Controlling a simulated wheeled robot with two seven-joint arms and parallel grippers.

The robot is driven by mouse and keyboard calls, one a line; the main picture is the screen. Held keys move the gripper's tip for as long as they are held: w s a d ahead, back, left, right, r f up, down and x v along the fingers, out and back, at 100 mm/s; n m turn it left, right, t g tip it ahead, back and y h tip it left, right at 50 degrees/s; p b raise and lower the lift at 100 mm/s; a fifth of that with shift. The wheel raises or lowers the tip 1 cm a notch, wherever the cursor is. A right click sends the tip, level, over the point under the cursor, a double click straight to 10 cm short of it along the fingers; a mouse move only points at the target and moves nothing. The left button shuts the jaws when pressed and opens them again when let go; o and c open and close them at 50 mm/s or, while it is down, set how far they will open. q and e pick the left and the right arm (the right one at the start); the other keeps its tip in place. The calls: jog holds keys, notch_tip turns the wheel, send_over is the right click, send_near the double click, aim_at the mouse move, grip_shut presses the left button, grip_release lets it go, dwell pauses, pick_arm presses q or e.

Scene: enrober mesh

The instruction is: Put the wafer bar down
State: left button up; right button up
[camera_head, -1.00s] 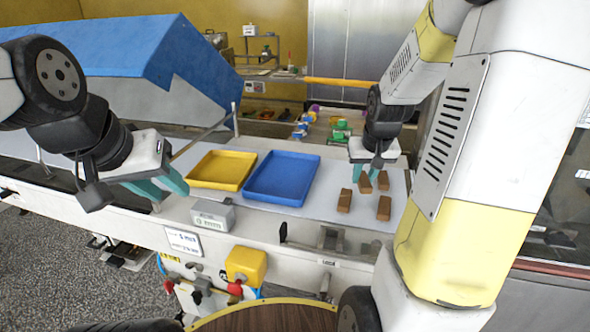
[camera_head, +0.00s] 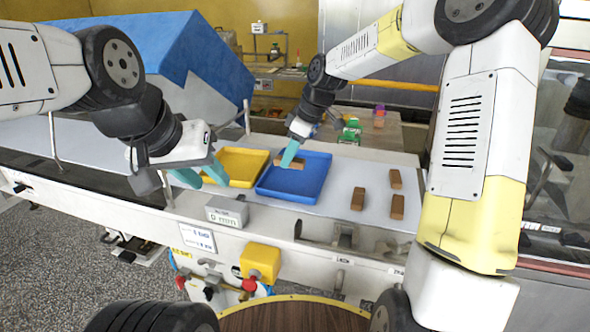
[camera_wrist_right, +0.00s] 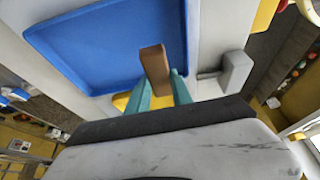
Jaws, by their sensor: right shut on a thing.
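My right gripper (camera_head: 288,158) is shut on a brown wafer bar (camera_head: 297,164) at the blue tray (camera_head: 287,192). In the right wrist view the bar (camera_wrist_right: 154,66) sticks out between the teal fingers (camera_wrist_right: 160,95), over the tray floor (camera_wrist_right: 105,50). I cannot tell whether the bar touches the floor. My left gripper (camera_head: 202,177) is open and empty, in front of the yellow tray (camera_head: 243,181). Three more wafer bars lie on the pale surface to the right: one nearer the tray (camera_head: 358,198), one at the back (camera_head: 395,178) and one in front (camera_head: 398,206).
The yellow tray stands left of the blue one. A grey display box (camera_head: 227,210) sits at the front edge of the machine. A large blue cover (camera_head: 160,45) rises at the back left. The pale surface between the blue tray and the loose bars is clear.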

aim_at(286, 186)
notch_tip(286, 186, down, 7)
jog(key=shift+f, duration=0.15)
jog(key=shift+f, duration=0.15)
jog(key=o, duration=1)
jog(key=v, duration=1.2)
jog(key=shift+s+d+r+m+t+h, duration=0.35)
jog(key=shift+s+d+r+m+t, duration=0.45)
jog(key=shift+s+d+r+m, duration=2.25)
jog(key=shift+s+d+f+m+t+h, duration=0.2)
jog(key=shift+s+f+m+t+h, duration=0.9)
jog(key=shift+s, duration=4.25)
jog(key=shift+s+d+r+m+t+y, duration=0.45)
jog(key=shift+s+d+r+m, duration=1.25)
jog(key=shift+s+m, duration=1.8)
